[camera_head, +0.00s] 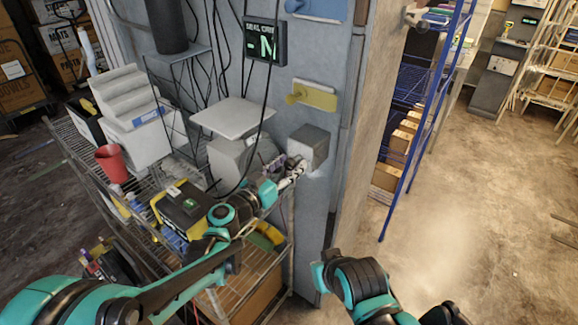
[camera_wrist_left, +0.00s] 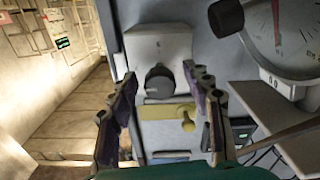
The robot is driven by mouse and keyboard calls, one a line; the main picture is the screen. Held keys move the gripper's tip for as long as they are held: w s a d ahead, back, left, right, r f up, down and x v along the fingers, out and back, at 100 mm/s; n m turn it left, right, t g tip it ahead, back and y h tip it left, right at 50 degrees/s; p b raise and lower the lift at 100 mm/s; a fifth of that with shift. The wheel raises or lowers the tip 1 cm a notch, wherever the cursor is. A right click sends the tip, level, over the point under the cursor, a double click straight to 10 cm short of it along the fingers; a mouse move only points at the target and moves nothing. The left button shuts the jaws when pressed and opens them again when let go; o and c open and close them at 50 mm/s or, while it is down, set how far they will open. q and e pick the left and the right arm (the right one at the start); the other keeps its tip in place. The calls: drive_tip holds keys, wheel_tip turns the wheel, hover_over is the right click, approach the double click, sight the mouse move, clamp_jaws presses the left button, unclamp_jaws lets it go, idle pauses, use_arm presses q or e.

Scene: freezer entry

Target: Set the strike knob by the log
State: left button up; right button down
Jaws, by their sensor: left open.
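A round dark knob (camera_wrist_left: 160,80) sits on the face of a pale grey box in the left wrist view. The grey box (camera_head: 312,147) shows on the wall in the head view, its knob face hidden there. My left gripper (camera_head: 292,172) is beside that box. In the left wrist view the left gripper (camera_wrist_left: 161,105) is open, with its fingers apart on either side of the knob's line and nothing between them. I cannot tell from the view whether a finger touches the box. I cannot make out a log for certain.
A wire cart (camera_head: 130,190) with a red cup (camera_head: 110,160) stands left. Open floor (camera_head: 480,210) lies right.

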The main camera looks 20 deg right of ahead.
use_arm(q)
clamp_jaws()
drive_tip(key=n, duration=0.4)
drive_tip(key=shift+n, duration=0.3)
drive_tip(key=n, duration=0.4)
drive_tip(key=shift+n, duration=0.3)
drive_tip(key=n, duration=0.4)
drive_tip(key=shift+n, duration=2.4)
